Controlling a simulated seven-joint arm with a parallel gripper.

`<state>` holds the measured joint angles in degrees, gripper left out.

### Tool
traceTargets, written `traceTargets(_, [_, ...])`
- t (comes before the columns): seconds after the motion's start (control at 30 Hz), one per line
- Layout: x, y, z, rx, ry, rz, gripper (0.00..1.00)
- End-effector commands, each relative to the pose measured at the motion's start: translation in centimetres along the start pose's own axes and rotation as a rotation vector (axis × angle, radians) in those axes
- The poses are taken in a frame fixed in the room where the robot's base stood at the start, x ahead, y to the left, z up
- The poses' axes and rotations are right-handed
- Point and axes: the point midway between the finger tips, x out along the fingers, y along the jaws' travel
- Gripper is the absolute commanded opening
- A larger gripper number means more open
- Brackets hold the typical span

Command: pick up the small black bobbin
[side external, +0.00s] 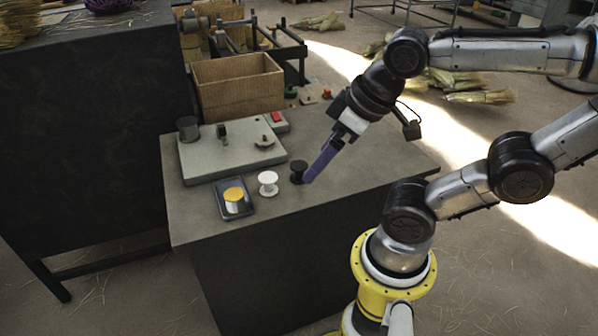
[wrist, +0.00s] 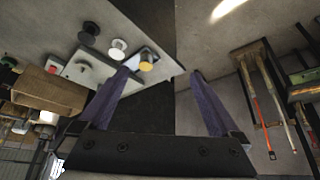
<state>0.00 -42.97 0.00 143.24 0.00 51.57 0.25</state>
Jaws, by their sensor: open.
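The small black bobbin (side external: 298,172) stands upright on the grey table, close to the table's front edge, with the white spool (side external: 268,184) to its left. My gripper (side external: 311,177), with long purple fingers, points down at a slant just right of the bobbin in the side view. The gap between them is hard to judge. In the wrist view my gripper (wrist: 163,70) is open, with nothing between its fingers. There the black bobbin (wrist: 88,33) lies at upper left, outside the left finger and beyond its tip.
A small dark tray (side external: 240,212) holds a yellow-topped spool (side external: 234,195). A grey plate (side external: 225,158) carries a dark grey spool (side external: 188,129) and small fittings. A cardboard box (side external: 238,90) stands behind. The tabletop right of my gripper is clear.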

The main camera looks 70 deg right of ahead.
Motion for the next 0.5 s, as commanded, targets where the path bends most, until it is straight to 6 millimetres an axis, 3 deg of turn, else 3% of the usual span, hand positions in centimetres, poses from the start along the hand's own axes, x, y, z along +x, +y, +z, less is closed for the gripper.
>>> traceTargets(0.17, [-0.2,0.1,-0.4,0.105,0.013,0.003,0.99])
traceTargets(0.33, [-0.7,0.8,-3.5,0.326,0.029,0.026,0.99])
traceTargets(0.5, [0.9,3.5,-7.5,0.616,-0.012,0.101,0.99])
